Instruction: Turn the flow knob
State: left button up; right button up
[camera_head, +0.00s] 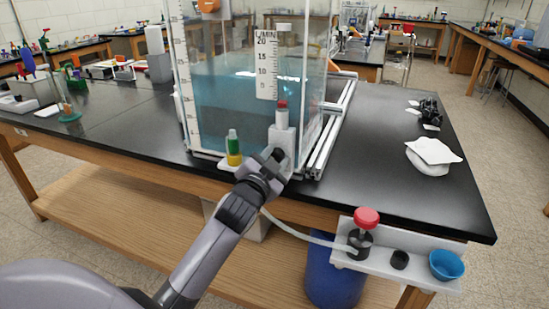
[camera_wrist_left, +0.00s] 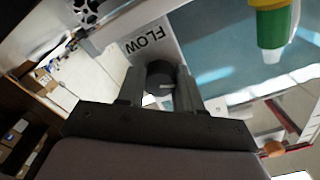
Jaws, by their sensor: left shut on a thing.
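The flow knob (camera_wrist_left: 160,76) is a dark round knob on a pale panel, under the printed word FLOW (camera_wrist_left: 148,42), which appears upside down in the left wrist view. My left gripper (camera_wrist_left: 160,88) has one finger on each side of the knob and is shut on it. In the head view my left gripper (camera_head: 274,158) reaches the white flow meter block (camera_head: 281,136) at the front of the water tank, and hides the knob there. A light mark shows on the knob's face. My right gripper is not in view.
The clear tank (camera_head: 232,110) of blue water stands on the black bench (camera_head: 375,165). A green and yellow bottle (camera_head: 233,150) stands left of my gripper. A white shelf (camera_head: 400,263) with a red-topped valve (camera_head: 366,219) and blue bowl (camera_head: 446,265) hangs at the front edge.

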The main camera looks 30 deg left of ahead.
pick_arm(q)
jog(key=shift+f, duration=0.1)
jog(key=o, duration=1)
jog(key=shift+o, duration=0.2)
jog(key=v, duration=0.7)
jog(key=shift+b, duration=0.4)
jog(key=shift+s, duration=0.1)
jog(key=s+d+f+g+h, duration=0.2)
jog(key=s+d+f, duration=0.2)
jog(key=f, duration=0.5)
jog(key=s+d+f+n+g+h, duration=0.1)
jog(key=s+d+f, duration=0.3)
jog(key=s+f, duration=0.5)
jog(key=s+d+f+n+g+h, duration=0.1)
jog(key=s+d+f+g+h, duration=0.2)
jog(key=f, duration=0.8)
jog(key=s+d+g, duration=0.1)
jog(key=s+d, duration=0.1)
jog(key=s, duration=0.1)
jog(key=shift+s+f+h, duration=0.2)
jog(key=shift+h, duration=0.1)
